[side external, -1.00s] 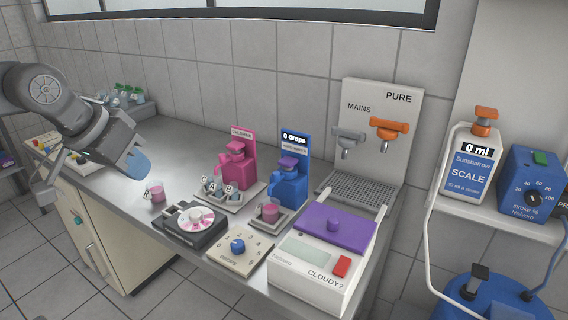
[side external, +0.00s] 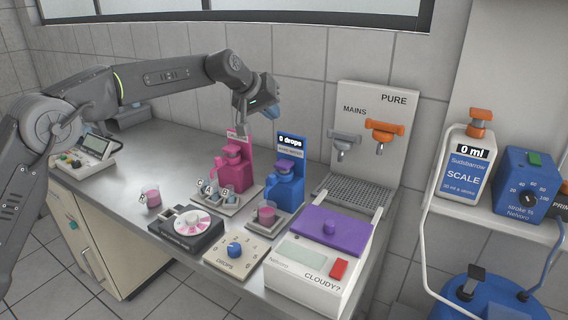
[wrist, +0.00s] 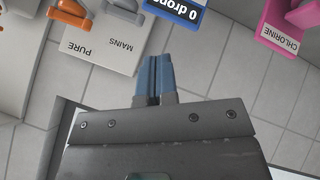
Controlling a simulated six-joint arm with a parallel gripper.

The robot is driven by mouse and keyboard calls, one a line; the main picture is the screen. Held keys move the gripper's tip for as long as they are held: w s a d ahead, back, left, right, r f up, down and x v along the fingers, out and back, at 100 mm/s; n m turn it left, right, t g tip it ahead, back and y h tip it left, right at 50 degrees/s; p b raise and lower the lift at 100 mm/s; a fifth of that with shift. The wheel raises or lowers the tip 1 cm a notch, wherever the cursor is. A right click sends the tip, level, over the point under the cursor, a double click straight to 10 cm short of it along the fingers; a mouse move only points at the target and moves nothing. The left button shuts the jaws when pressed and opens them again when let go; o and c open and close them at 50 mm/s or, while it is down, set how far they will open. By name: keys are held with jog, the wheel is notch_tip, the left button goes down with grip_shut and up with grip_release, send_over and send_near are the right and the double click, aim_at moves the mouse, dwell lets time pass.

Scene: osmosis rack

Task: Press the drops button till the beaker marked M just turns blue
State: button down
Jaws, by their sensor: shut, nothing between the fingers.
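A blue dispenser (side external: 285,188) with a purple top (side external: 285,165) stands by the back wall. Its sign (side external: 291,139) reads "0 drops", and the sign also shows in the wrist view (wrist: 178,10). A beaker of pink liquid (side external: 266,214) stands on the tray at its front. Another beaker with pink contents (side external: 153,197) stands farther left on the counter. I cannot read an M on either. My gripper (side external: 272,114) is shut and empty, above and slightly left of the blue dispenser, apart from it. Its blue fingers are together in the wrist view (wrist: 155,75).
A pink chlorine dispenser (side external: 233,176) stands just left, with small lettered cups (side external: 209,190) before it. In front are a black disc device (side external: 188,228), a drops dial (side external: 235,251) and a purple-lidded cloudiness meter (side external: 312,262). Taps (side external: 386,133) are at right.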

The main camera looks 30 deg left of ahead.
send_over(288, 160)
jog(key=s, duration=0.2)
notch_tip(288, 160, down, 3)
jog(key=shift+w+a+f+n, duration=0.1)
jog(key=shift+a+n, duration=0.2)
jog(key=shift+a, duration=0.1)
jog(key=shift+f, duration=0.1)
jog(key=shift+f, duration=4.35)
jog(key=shift+f, duration=0.15)
jog(key=shift+f, duration=0.25)
jog(key=shift+f, duration=0.9)
jog(key=shift+r, duration=1.25)
